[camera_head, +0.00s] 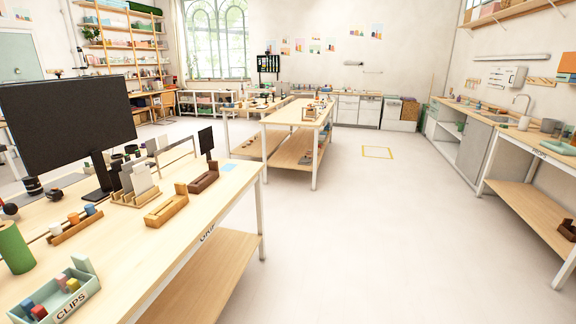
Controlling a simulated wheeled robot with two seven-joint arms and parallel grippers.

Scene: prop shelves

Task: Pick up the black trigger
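I cannot pick out the black trigger with certainty. A small black panel on a stand (206,142) is farther back on the same table. Neither of my grippers is in view.
A mint bin labelled CLIPS (72,305), a green cylinder (14,248) and wooden trays (166,211) crowd the near table. Another table (290,115) stands behind. A counter (545,160) runs along the right. The floor (370,230) between is clear.

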